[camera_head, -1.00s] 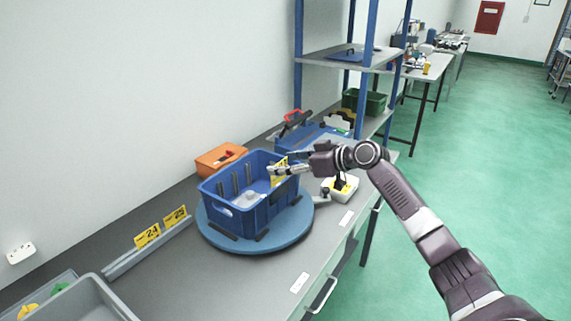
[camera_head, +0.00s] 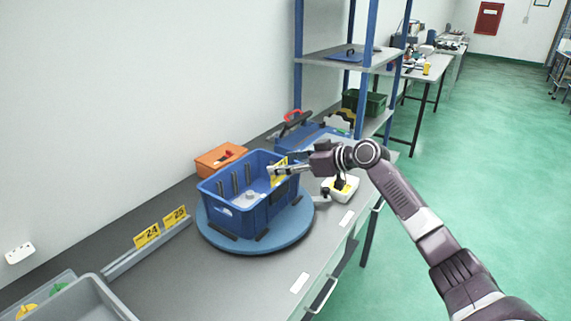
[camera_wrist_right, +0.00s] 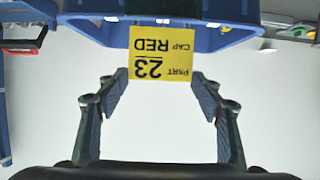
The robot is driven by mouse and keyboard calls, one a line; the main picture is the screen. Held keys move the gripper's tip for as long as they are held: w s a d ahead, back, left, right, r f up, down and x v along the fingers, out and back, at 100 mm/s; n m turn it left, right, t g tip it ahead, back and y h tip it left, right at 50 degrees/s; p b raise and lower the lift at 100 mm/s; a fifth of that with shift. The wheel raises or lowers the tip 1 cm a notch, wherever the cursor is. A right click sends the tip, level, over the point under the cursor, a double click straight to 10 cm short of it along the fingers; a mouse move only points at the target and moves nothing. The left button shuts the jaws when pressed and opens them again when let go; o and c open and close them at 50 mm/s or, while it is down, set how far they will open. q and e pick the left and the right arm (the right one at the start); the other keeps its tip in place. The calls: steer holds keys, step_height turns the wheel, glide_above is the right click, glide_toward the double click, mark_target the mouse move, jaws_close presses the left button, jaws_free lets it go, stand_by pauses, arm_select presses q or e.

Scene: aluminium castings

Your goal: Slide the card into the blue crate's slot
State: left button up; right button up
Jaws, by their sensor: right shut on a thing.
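The blue crate (camera_head: 262,218) stands on a round blue turntable (camera_head: 222,238) on the grey bench. Dark upright strips show along its inner wall. My right gripper (camera_head: 279,163) is at the crate's right end, level with its rim. It is shut on the yellow card (camera_head: 279,173), which is partly hidden by the fingers in the head view. In the right wrist view the card (camera_wrist_right: 160,55) shows upside down between the fingers, reading "PART 23 CAP RED", in front of the crate's blue wall (camera_wrist_right: 225,40). I cannot tell whether it touches the crate. My left gripper is out of view.
A rail with yellow cards 24 (camera_head: 147,236) and 25 (camera_head: 175,217) lies left of the turntable. An orange box (camera_head: 219,158) is behind the crate. A white box (camera_head: 341,189) stands under my right arm. A grey bin (camera_head: 82,300) is at the lower left.

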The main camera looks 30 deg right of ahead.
steer(key=shift+f, duration=0.2)
steer(key=shift+f+b, duration=0.35)
steer(key=shift+b, duration=0.1)
steer(key=shift+f+b, duration=1.85)
steer(key=shift+f, duration=0.45)
steer(key=o, duration=0.9)
steer(key=shift+o, duration=0.2)
steer(key=shift+r, duration=0.1)
steer(key=shift+s+d, duration=0.1)
steer(key=shift+s, duration=0.05)
glide_toward(280, 179)
steer(key=v, duration=0.4)
steer(key=shift+s+r, duration=0.15)
steer(key=shift+r, duration=0.05)
